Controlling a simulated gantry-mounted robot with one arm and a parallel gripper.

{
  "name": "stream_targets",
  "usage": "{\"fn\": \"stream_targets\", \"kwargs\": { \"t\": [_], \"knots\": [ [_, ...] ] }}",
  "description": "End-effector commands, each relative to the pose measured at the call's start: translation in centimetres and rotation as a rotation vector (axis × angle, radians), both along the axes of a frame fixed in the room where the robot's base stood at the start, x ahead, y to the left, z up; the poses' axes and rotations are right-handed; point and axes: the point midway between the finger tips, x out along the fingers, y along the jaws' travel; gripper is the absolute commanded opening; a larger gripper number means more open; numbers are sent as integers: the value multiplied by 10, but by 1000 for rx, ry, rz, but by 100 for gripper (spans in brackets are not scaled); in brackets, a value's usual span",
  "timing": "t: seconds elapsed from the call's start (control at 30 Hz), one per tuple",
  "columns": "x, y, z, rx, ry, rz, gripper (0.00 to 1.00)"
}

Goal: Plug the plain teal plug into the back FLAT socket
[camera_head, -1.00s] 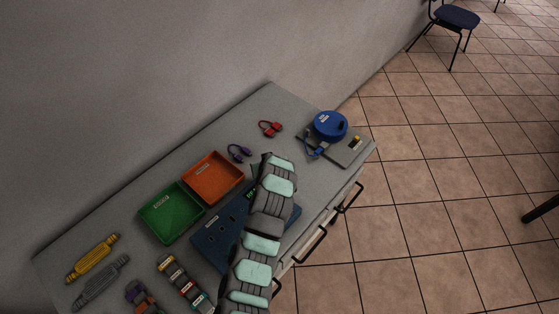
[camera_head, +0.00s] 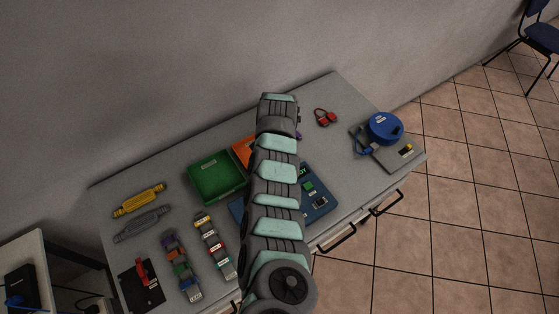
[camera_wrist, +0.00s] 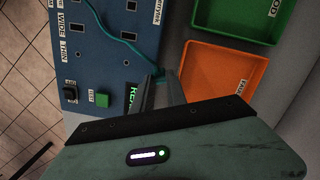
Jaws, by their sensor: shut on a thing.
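The blue socket panel (camera_head: 318,208) lies on the table, partly behind my arm in the head view. In the wrist view the panel (camera_wrist: 105,55) shows dark sockets with white labels, some reading WIDE and THIN; the FLAT label cannot be made out. A teal cable (camera_wrist: 112,37) runs over the panel to my gripper (camera_wrist: 158,80). My gripper is shut at the cable's end, above the panel's edge near the orange tray. The teal plug itself is hidden between the fingers. My arm hides the gripper in the head view.
A green tray (camera_wrist: 250,14) and an orange tray (camera_wrist: 218,76) sit beside the panel. The panel has a green button (camera_wrist: 102,100) and a black switch (camera_wrist: 70,93). A blue round container (camera_head: 385,128), a red cable (camera_head: 326,117) and several connector strips lie around the table.

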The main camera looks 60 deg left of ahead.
Motion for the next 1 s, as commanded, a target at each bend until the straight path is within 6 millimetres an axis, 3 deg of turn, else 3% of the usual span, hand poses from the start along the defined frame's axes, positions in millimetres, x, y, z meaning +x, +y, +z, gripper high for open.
{"fn": "stream_targets", "kwargs": {
  "t": [0.47, 1.0],
  "knots": [
    [-29, -9, 10, -65, 153, -137, 0],
    [-94, -47, 35, -136, 482, -356, 0]
  ]
}}
